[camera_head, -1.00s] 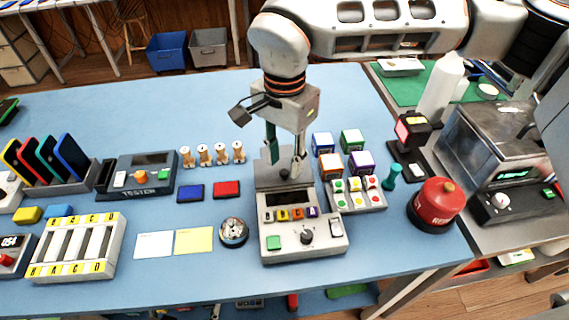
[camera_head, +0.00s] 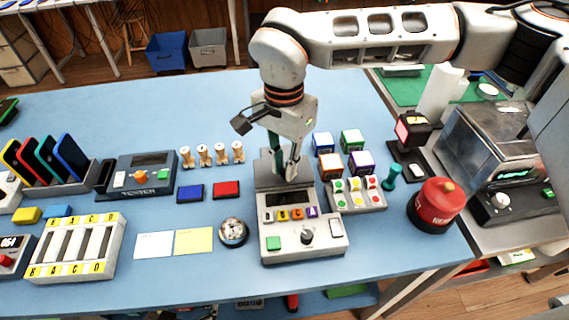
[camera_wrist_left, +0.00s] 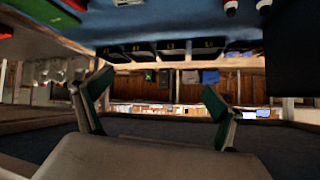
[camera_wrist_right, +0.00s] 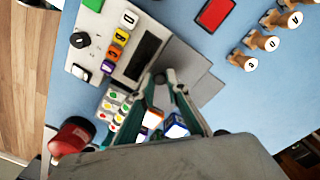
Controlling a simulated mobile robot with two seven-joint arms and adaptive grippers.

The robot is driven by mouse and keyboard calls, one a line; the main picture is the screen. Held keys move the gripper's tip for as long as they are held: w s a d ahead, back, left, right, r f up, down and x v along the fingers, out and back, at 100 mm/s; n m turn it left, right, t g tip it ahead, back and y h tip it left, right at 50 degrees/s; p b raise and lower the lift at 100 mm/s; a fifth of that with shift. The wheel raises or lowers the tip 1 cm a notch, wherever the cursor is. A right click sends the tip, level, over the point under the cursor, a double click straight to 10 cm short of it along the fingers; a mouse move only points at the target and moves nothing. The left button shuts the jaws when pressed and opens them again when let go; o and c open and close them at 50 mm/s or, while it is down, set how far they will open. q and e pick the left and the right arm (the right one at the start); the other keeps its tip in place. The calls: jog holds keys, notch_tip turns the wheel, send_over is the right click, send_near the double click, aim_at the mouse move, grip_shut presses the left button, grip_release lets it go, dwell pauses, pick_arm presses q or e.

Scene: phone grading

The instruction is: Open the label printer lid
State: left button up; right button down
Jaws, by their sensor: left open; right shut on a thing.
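The label printer (camera_head: 330,240) stands at the middle front of the table, with a dark display, letter keys, a green button and a black knob. Its grey lid (camera_head: 267,166) is at the back; it also shows in the right wrist view (camera_wrist_right: 190,62). The lid seems slightly raised, but its exact angle is hard to tell. My right gripper (camera_head: 289,179) is shut on the small dark lid knob (camera_wrist_right: 160,77), which its fingertips mostly cover. My left gripper (camera_wrist_left: 160,105) is open and empty in the left wrist view, away from the printer, and outside the head view.
Colored cubes (camera_head: 330,165) and a button tray (camera_head: 355,197) stand close to the printer's right. A red canister (camera_head: 438,203) is farther right. A silver bell (camera_head: 233,232) and cards (camera_head: 194,241) lie to the left. The table behind the arm is mostly clear.

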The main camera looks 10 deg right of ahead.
aim_at(284, 170)
jog(key=shift+w+r+g, duration=0.45)
jog(key=shift+r+g, duration=0.05)
jog(key=shift+g, duration=0.2)
jog(key=shift+w+r+g, duration=0.25)
jog(key=shift+w+g, duration=0.05)
jog(key=shift+g, duration=0.4)
jog(key=shift+w+r+g, duration=0.1)
jog(key=shift+w+g, duration=0.15)
jog(key=shift+g, duration=0.15)
jog(key=shift+w+g+b, duration=0.55)
jog(key=shift+g+b, duration=0.4)
jog(key=shift+g, duration=0.05)
jog(key=shift+w+r+b, duration=0.1)
jog(key=shift+b, duration=0.25)
jog(key=shift+w+r+g+b, duration=0.25)
jog(key=shift+g+b, duration=0.35)
jog(key=shift+b, duration=0.05)
pick_arm(q)
jog(key=f, duration=0.1)
jog(key=a+f, duration=0.1)
jog(key=f, duration=0.1)
jog(key=shift+s+f, duration=0.15)
pick_arm(e)
jog(key=shift+r, duration=0.1)
pick_arm(q)
jog(key=shift+d, duration=0.1)
pick_arm(e)
jog(key=shift+r, duration=0.1)
